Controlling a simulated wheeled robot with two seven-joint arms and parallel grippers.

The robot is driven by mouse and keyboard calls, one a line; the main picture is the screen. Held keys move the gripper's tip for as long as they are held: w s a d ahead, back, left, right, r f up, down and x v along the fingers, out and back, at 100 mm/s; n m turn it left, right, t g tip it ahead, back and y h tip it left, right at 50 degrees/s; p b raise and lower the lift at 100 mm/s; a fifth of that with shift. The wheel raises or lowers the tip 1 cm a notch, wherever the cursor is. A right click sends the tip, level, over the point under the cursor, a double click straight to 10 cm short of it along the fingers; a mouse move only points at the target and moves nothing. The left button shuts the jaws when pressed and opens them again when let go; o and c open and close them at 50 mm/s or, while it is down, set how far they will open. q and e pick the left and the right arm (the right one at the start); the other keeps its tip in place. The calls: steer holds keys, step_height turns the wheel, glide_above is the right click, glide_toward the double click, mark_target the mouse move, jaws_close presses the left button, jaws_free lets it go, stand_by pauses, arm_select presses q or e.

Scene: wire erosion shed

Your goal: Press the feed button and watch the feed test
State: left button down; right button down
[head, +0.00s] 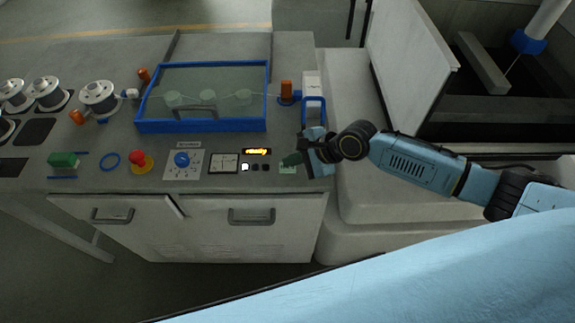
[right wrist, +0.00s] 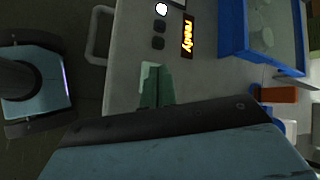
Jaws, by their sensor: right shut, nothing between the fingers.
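My right gripper (head: 291,160) reaches in from the right over the front right corner of the bench top. Its green fingers are shut and empty; they also show in the right wrist view (right wrist: 156,88). The fingertips are over a small pale green plate (head: 288,170), which also shows beside them in the right wrist view (right wrist: 146,74). The fingers cover part of this plate, so any feed button there is hidden, and I cannot tell whether they touch it. The display (head: 257,152) reads "ready" in orange. Below it, one lamp (head: 245,167) is lit white beside two dark ones. My left gripper is out of view.
A blue-framed clear cover (head: 201,127) stands behind the controls. Left of the display are a gauge (head: 224,163), a blue knob (head: 182,160), a red mushroom button (head: 140,160) and a green block (head: 64,160).

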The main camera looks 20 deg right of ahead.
mark_target(292, 168)
steer(key=shift+f, duration=0.35)
stand_by(0.3)
stand_by(0.4)
steer(key=shift+r+p, duration=0.8)
steer(key=shift+p, duration=0.3)
step_height(292, 168, up, 3)
steer(key=p, duration=0.3)
steer(key=shift+r, duration=0.1)
steer(key=shift+r+p, duration=0.8)
steer(key=shift+r, duration=0.15)
